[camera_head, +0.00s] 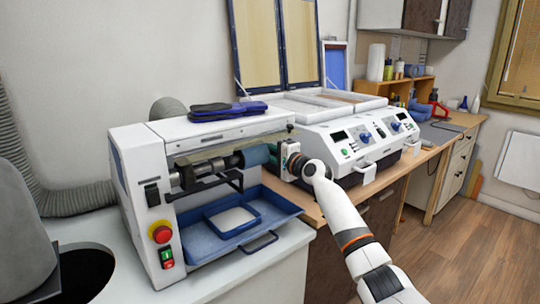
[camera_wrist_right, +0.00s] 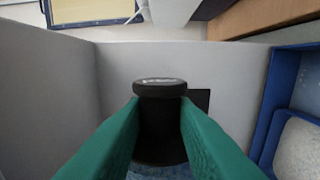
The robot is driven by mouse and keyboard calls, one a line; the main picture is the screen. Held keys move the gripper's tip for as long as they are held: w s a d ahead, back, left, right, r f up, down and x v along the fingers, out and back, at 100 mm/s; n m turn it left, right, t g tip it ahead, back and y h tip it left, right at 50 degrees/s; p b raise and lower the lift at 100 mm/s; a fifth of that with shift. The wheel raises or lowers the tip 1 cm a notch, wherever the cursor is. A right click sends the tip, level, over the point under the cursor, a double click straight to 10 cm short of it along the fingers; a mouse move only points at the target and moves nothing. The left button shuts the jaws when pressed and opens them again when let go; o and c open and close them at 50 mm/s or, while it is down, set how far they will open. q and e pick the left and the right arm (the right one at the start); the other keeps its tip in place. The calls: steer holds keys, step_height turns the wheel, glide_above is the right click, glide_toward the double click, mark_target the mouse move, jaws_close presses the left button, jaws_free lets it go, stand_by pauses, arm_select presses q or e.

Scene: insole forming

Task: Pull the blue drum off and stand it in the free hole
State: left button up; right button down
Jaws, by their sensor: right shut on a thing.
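The blue drum (camera_head: 257,155) lies sideways on the shaft of the white grinding machine (camera_head: 140,170). In the right wrist view, a strip of speckled blue (camera_wrist_right: 158,173) shows at the bottom edge, with a black flanged knob (camera_wrist_right: 160,88) standing out from it. My right gripper (camera_head: 290,163) is at the drum's right end. Its green fingers (camera_wrist_right: 159,112) lie on both sides of the knob and are shut on it. My left gripper is not in view.
A blue tray (camera_head: 285,210) with a smaller blue tray (camera_head: 208,214) sits below the drum. Dark blue items (camera_head: 228,110) lie on top of the machine. A white unit with knobs (camera_head: 345,150) stands close right of my gripper. The white bench front (camera_head: 270,270) is clear.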

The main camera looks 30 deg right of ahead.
steer(key=shift+r, duration=0.1)
steer(key=s+d+p, duration=0.1)
steer(key=s+p, duration=0.5)
steer(key=s, duration=0.9)
stand_by(0.7)
steer(key=shift+d, duration=0.1)
